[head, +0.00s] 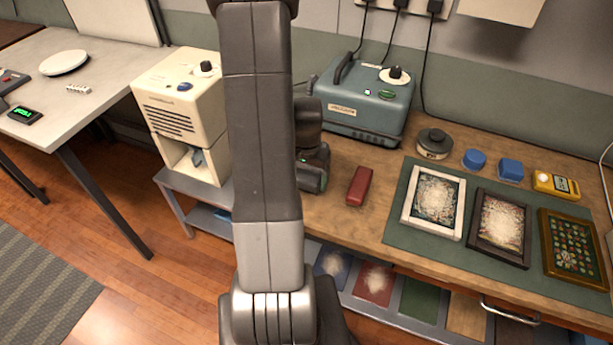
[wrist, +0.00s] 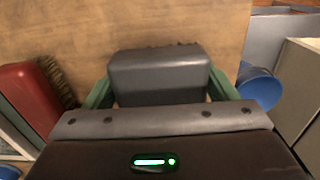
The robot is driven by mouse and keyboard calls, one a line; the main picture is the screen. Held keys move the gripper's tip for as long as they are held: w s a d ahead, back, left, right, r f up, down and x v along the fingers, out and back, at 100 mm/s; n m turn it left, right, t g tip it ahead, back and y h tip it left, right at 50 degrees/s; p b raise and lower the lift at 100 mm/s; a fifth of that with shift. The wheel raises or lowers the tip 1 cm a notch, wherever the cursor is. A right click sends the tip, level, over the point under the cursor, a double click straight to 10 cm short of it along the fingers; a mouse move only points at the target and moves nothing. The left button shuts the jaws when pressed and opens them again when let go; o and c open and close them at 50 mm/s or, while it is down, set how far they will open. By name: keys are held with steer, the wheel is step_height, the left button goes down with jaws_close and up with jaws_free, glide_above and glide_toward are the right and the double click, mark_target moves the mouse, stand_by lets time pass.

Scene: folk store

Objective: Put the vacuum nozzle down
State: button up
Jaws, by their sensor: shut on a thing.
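The vacuum nozzle (wrist: 158,68) is a dark grey block with a ragged, bristly far edge in the wrist view. My gripper (wrist: 160,90) is shut on it, with a green finger at each side. Brown wooden bench top (wrist: 190,22) lies beyond the nozzle; I cannot tell whether the two touch. In the head view my arm hides the nozzle and the fingers. A blue-grey machine with a handle and knob (head: 365,103) stands at the back of the bench (head: 390,150).
A red brush (wrist: 28,92) lies left of the nozzle in the wrist view; it also shows in the head view (head: 359,186). A cream machine (head: 182,100) stands left of the bench. Framed pictures (head: 433,201) lie on a green mat (head: 400,228) at right. A blue round thing (wrist: 258,86) is beyond the bench edge.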

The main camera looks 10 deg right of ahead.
mark_target(307, 173)
steer(key=o, duration=1)
steer(key=shift+f, duration=0.1)
step_height(307, 173, up, 12)
steer(key=shift+r+p, duration=0.2)
steer(key=shift+p, duration=0.15)
step_height(307, 173, down, 12)
steer(key=shift+f, duration=0.15)
steer(key=shift+w+r, duration=0.1)
steer(key=shift+r, duration=0.8)
